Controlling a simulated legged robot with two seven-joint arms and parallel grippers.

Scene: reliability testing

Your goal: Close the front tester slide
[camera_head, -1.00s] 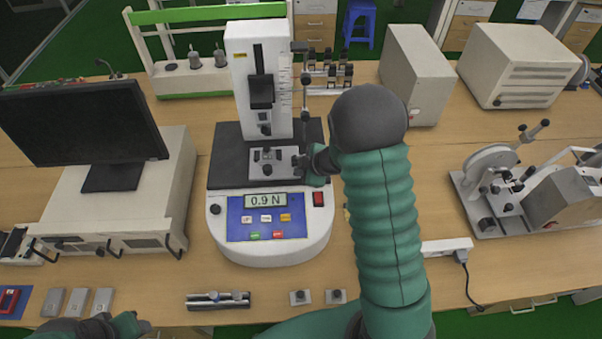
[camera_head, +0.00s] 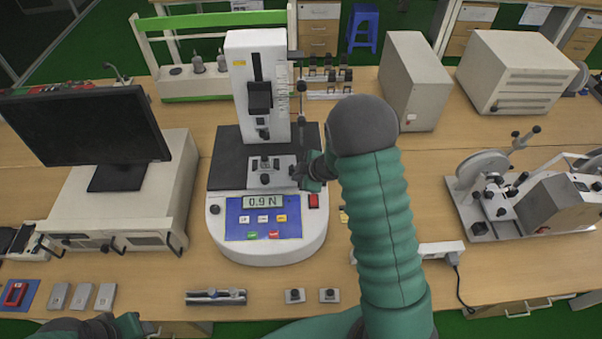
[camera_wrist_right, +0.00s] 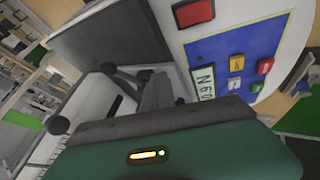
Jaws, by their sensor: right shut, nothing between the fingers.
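The white tester (camera_head: 285,250) stands mid-bench with a lit display (camera_head: 263,202) reading 0.9 N. Its front slide (camera_head: 258,182) is a silver plate with dark knobs on the black bed, between the column and the display panel. My right gripper (camera_head: 300,173) is shut and empty at the slide's right edge; contact is hard to tell. In the right wrist view the gripper's fingers (camera_wrist_right: 150,84) show beside the silver plate, which they partly hide. My left gripper (camera_head: 130,324) is partly cut off at the bottom left, away from the tester.
A monitor (camera_head: 85,125) on a beige unit stands left of the tester. A grey box (camera_head: 415,80) and a wheeled machine (camera_head: 520,200) stand to the right. Small metal parts (camera_head: 217,297) lie along the front edge. My right arm covers the bench just right of the tester.

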